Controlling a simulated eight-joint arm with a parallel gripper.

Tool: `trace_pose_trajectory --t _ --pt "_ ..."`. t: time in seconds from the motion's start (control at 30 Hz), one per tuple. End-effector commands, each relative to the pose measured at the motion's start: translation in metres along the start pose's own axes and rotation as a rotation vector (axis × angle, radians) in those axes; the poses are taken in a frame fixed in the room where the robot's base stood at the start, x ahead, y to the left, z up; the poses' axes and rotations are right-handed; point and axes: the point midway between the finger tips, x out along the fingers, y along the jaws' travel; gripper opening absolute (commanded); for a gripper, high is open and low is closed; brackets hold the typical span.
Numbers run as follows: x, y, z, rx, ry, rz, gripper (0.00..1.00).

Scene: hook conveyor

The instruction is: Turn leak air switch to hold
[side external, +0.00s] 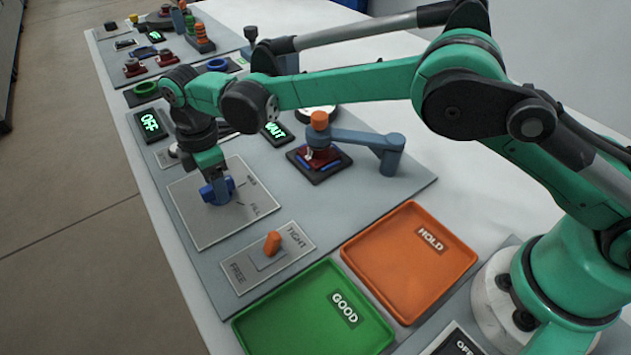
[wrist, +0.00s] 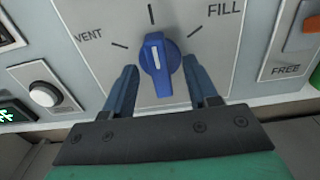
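The leak air switch is a blue knob (wrist: 158,62) with a white line on a grey panel (wrist: 90,75). In the wrist view, marks fan out above it, with VENT at left and FILL at right. The white line points roughly up toward the middle mark, whose label is outside this view. My gripper (wrist: 161,68) is open, with one finger on each side of the knob and visible gaps to it. In the side external view my gripper (side external: 213,180) is pointing down over the blue knob (side external: 216,193), partly hiding it.
An orange switch (side external: 272,243) marked TIGHT and FREE sits nearby. An empty green GOOD tray (side external: 300,325) and an empty orange HOLD tray (side external: 400,260) lie in front. A blue-grey clamp arm (side external: 365,138) stands to the right. A white button (wrist: 40,95) is left of the panel.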

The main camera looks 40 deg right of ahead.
Motion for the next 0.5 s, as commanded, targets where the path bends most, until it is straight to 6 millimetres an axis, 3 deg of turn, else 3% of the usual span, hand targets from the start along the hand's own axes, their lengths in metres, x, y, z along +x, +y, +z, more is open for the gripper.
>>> trace_pose_trajectory --t 0.27,0.5 --pt "-0.005 0.000 0.001 0.001 -0.002 -0.001 0.53" --pt "-0.041 0.000 0.000 0.001 -0.001 -0.001 0.53"
